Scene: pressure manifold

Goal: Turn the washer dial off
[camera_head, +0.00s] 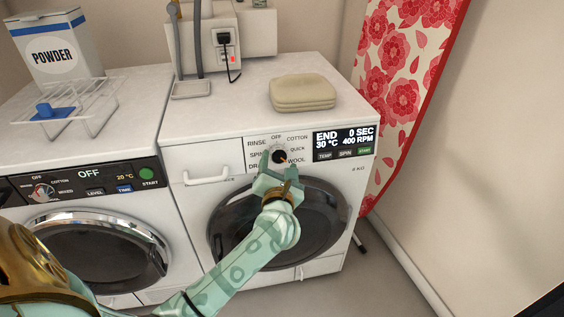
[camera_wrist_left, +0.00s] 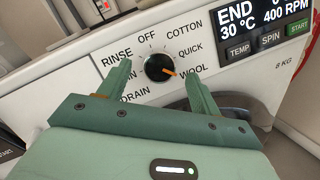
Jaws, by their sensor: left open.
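The washer dial (camera_wrist_left: 159,67) is a round black knob with an orange mark that points right and slightly down, toward WOOL. OFF is printed above it. The dial also shows on the right-hand washer's panel in the head view (camera_head: 280,156), partly covered by my gripper. My left gripper (camera_wrist_left: 157,80) is open, with one finger on each side of the dial; I cannot tell whether they touch it. It also shows at the panel in the head view (camera_head: 279,163). The washer display (camera_head: 344,136) reads END, 0 SEC, 30 °C, 400 RPM. My right gripper is not in view.
A second machine (camera_head: 115,187) stands at the left with its own dial (camera_head: 43,190) and an OFF display. A folded beige cloth (camera_head: 302,92) lies on the washer. A powder box (camera_head: 56,52) and white rack (camera_head: 60,105) are at the left.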

